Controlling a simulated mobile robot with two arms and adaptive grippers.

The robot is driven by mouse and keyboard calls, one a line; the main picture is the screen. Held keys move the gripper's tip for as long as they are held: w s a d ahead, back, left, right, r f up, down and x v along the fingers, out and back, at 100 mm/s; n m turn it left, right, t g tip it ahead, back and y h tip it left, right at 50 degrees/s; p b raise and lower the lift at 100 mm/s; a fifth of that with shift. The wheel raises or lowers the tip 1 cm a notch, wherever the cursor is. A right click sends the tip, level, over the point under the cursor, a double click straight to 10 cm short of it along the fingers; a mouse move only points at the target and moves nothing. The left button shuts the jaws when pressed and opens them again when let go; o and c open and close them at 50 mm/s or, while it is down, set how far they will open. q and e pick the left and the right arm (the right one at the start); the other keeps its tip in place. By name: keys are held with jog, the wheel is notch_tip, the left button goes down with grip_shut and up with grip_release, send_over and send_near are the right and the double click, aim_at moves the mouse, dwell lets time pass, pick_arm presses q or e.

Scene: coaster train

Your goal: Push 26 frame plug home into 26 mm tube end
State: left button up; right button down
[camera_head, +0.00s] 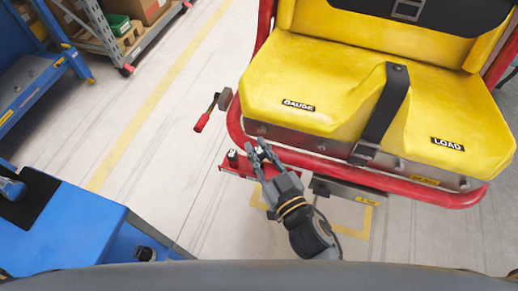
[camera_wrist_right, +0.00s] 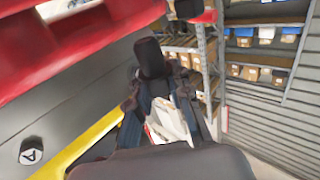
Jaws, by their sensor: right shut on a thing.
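My right gripper (camera_head: 262,152) reaches up to the front edge of the red car frame (camera_head: 340,168). I cannot tell for certain that this is the frame plug. A black rounded end (camera_wrist_right: 151,58) stands just beyond the fingertips in the wrist view. A small dark piece with a pale top (camera_head: 233,157) sits on the red bracket left of the gripper. The 26 mm tube end cannot be made out clearly. My left gripper is out of view.
The yellow seat (camera_head: 320,75), marked GAUGE and LOAD, lies behind the gripper. A red-handled lever (camera_head: 208,112) sticks out at the frame's left. A blue cart (camera_head: 60,225) stands at the lower left, shelving (camera_head: 100,30) farther back. Floor between is clear.

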jog(key=shift+f, duration=0.1)
dwell(0.3)
jog(key=shift+f+b, duration=0.6)
jog(key=shift+f, duration=0.15)
dwell(0.4)
jog(key=shift+f+b, duration=0.45)
jog(key=shift+f, duration=0.4)
dwell(0.5)
jog(key=shift+f, duration=0.25)
jog(key=shift+f+b, duration=0.25)
jog(key=shift+b, duration=0.1)
jog(key=shift+f, duration=0.1)
